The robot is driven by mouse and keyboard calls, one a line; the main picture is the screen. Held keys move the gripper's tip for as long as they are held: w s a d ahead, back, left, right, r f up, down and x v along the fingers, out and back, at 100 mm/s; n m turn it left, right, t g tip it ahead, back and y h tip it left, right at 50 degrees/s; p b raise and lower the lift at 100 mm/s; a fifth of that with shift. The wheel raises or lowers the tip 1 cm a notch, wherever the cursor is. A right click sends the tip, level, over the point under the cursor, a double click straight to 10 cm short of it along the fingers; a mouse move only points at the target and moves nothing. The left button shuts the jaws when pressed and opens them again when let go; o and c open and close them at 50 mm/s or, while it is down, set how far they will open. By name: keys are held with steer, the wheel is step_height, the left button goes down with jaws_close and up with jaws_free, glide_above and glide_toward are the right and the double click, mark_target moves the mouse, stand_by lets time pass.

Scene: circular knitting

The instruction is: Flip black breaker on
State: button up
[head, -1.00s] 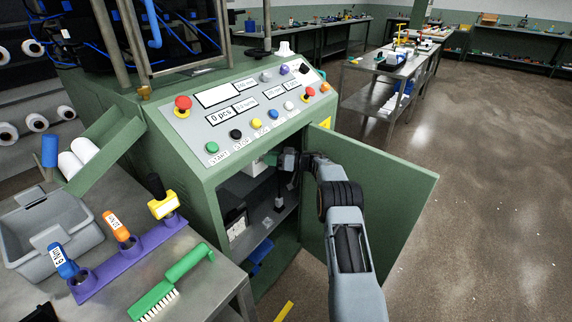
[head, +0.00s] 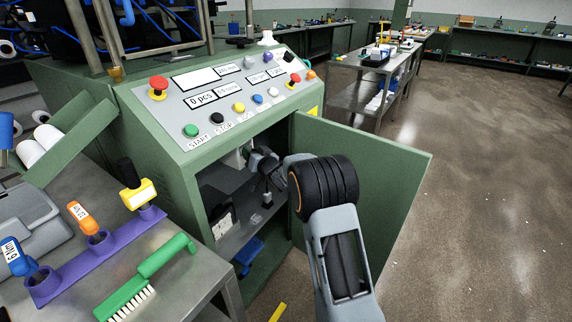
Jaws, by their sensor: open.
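The green machine cabinet (head: 190,180) stands open, with its green door (head: 375,195) swung out to the right. My arm reaches into the opening from the front. My gripper (head: 262,182) is inside the upper part of the opening, below the control panel, small and in shadow. It is open, with nothing seen between its jaws. A pale box-like part (head: 236,158) shows just left of it, partly hidden by the cabinet edge and my gripper. I cannot make out the black breaker; that area is dark and partly covered.
The sloped control panel (head: 240,78) with coloured buttons overhangs the opening. A shelf (head: 245,235) inside carries small items, with a blue item (head: 248,255) below. A metal table (head: 195,290) at left holds a green brush (head: 150,275) and a purple tool rack (head: 120,250). The floor at right is clear.

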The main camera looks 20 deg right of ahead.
steer(key=s+d+r+h+p, duration=0.1)
steer(key=s+d+p, duration=0.15)
steer(key=s, duration=1.15)
steer(key=s+r+g+h+p, duration=0.4)
steer(key=s+r+g+p, duration=0.3)
steer(key=s+r+p, duration=0.5)
steer(key=shift+s+r+m+g+p, duration=0.35)
steer(key=shift+r+p, duration=0.3)
steer(key=shift+r, duration=0.5)
